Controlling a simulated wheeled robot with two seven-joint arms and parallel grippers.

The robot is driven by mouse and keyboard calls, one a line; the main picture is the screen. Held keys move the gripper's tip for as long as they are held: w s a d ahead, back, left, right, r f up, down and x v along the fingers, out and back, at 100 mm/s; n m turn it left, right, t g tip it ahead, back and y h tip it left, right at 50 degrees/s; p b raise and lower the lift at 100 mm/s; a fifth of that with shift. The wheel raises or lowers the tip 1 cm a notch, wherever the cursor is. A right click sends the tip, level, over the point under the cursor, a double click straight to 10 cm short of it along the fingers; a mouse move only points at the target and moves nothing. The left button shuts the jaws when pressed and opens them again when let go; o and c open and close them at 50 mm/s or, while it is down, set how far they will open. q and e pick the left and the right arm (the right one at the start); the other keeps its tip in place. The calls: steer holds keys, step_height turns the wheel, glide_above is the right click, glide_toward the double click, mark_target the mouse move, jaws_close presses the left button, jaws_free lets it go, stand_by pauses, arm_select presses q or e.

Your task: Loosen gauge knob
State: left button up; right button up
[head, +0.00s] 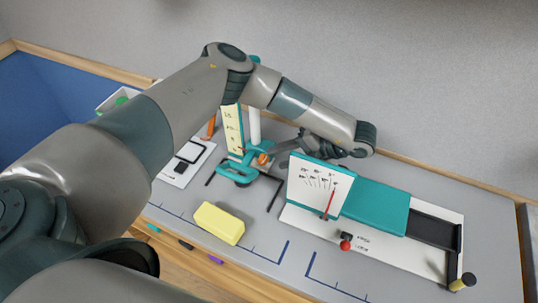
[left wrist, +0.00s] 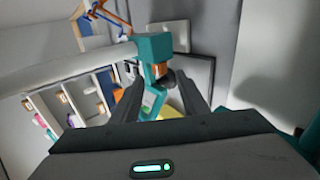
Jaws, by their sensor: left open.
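The gauge (head: 238,173) stands at the back of the grey table, with a teal base, a pale upright scale and a white post. Its orange knob (head: 263,158) is on the side toward my left gripper. My left gripper (head: 277,151) reaches in from the right of the gauge, fingers open near the knob. In the left wrist view the two dark fingers (left wrist: 160,88) are on either side of the teal gauge part (left wrist: 154,46), with the orange knob (left wrist: 160,70) between them. I cannot tell whether they touch it. My right gripper is not in view.
A yellow block (head: 219,223) lies in front of the gauge. To the right is a white board with a teal block (head: 375,207), a dial panel (head: 315,186) with a red needle, and a red knob (head: 346,243). A white plate (head: 170,175) is at left; a wall is behind.

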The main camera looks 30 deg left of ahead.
mark_target(266, 160)
arm_select(q)
steer(key=shift+p+x, duration=0.55)
steer(key=shift+x, duration=2.15)
steer(key=shift+c, duration=0.6)
jaws_close()
